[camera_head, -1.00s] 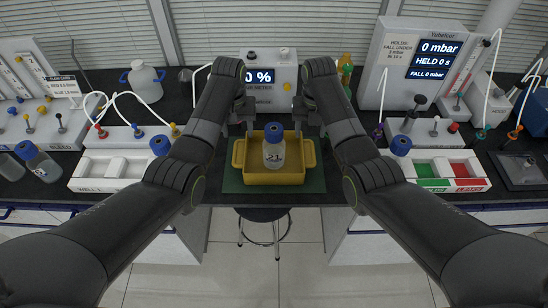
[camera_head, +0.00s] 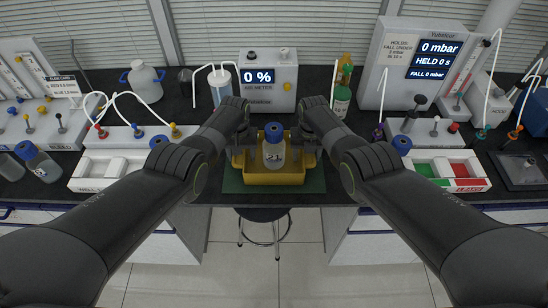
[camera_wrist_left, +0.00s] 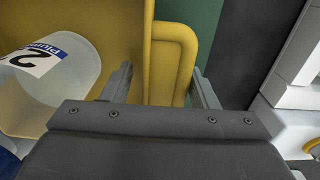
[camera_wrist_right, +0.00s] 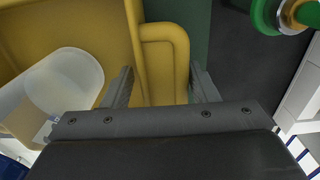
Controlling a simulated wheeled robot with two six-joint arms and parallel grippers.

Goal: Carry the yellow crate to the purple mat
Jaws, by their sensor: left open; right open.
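The yellow crate (camera_head: 275,179) stands on a dark green mat (camera_head: 232,182) at the front middle of the bench. A bottle with a blue cap (camera_head: 273,152) stands upright in it. My left gripper (camera_head: 240,152) is open at the crate's left handle; in the left wrist view its fingers (camera_wrist_left: 163,84) lie either side of that handle (camera_wrist_left: 178,55). My right gripper (camera_head: 308,152) is open at the right handle; in the right wrist view its fingers (camera_wrist_right: 161,86) straddle that handle (camera_wrist_right: 168,55). I see no purple mat.
Behind the crate stand a white meter reading 0 % (camera_head: 268,80) and a green-labelled bottle (camera_head: 342,98). White trays stand left (camera_head: 108,170) and right (camera_head: 450,170). A stool (camera_head: 262,215) is under the bench opening.

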